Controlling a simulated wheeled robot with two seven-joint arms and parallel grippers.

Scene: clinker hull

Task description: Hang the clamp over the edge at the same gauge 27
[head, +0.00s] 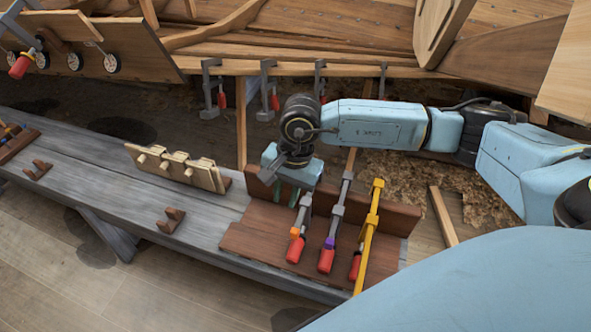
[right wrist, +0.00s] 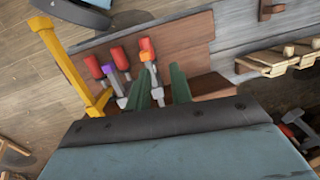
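My right gripper (head: 287,190) points down at the brown wooden rack on the bench (head: 245,240). Its green fingers also show in the right wrist view (right wrist: 159,80), apart on either side of the grey bar of a clamp with an orange band and red handle (head: 298,235); it also shows in the right wrist view (right wrist: 150,62). No grip is visible. Beside it lie a purple-banded clamp (head: 335,225) and a long yellow clamp (head: 369,232). Another red handle (head: 355,266) is partly hidden by the yellow bar. Round dials (head: 73,62) show on a board at upper left; their numbers are unreadable. My left gripper is out of view.
Several grey clamps with red handles (head: 268,88) hang along the hull's lower plank (head: 345,68). A red-handled clamp (head: 20,66) is by the dial board. A pale pegged wooden block (head: 178,167) and small brown holders (head: 171,221) stand on the grey bench (head: 110,185).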

